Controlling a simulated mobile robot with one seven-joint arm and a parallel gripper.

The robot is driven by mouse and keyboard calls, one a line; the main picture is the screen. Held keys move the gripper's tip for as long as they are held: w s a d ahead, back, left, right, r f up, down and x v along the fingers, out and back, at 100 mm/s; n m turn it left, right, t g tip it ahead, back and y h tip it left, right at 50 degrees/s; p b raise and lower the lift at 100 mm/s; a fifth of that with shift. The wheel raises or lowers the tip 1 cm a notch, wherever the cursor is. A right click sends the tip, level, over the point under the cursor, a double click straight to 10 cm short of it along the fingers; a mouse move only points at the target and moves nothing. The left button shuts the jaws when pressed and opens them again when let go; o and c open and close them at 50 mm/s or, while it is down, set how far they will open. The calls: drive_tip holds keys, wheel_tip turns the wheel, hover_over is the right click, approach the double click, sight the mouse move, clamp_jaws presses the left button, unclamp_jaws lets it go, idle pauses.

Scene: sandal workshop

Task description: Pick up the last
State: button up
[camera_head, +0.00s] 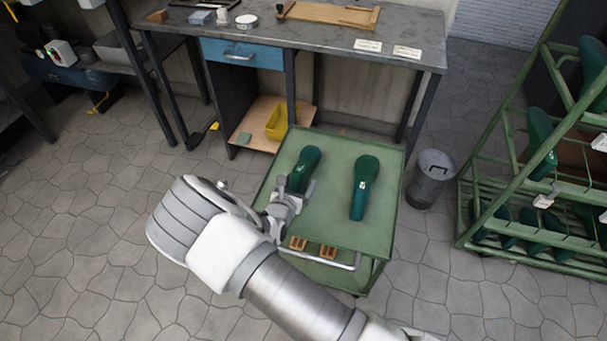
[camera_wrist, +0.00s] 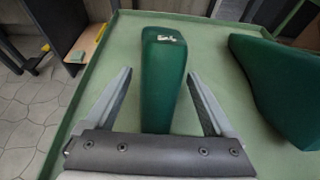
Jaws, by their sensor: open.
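Two dark green lasts lie on the green cart top (camera_head: 330,151). The left last (camera_head: 304,169) is partly hidden by my gripper (camera_head: 289,190) in the head view. In the wrist view, the left last (camera_wrist: 163,80) lies between the two open fingers of my gripper (camera_wrist: 160,95), with a gap on each side. A small white mark shows near its far end. The right last (camera_head: 364,187) lies apart from it, and it also shows at the right of the wrist view (camera_wrist: 278,90). I cannot tell how high the fingers are over the cart top.
A workbench (camera_head: 330,41) with a blue drawer (camera_head: 242,53) stands behind the cart. A grey bin (camera_head: 431,180) is right of the cart. A green rack (camera_head: 485,197) with more green lasts stands farther right. Small orange-brown blocks (camera_head: 327,252) show near the cart handle (camera_head: 340,265).

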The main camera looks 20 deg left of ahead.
drive_tip(key=shift+w, duration=0.2)
drive_tip(key=c, duration=1.2)
clamp_jaws()
drive_tip(key=shift+r, duration=0.1)
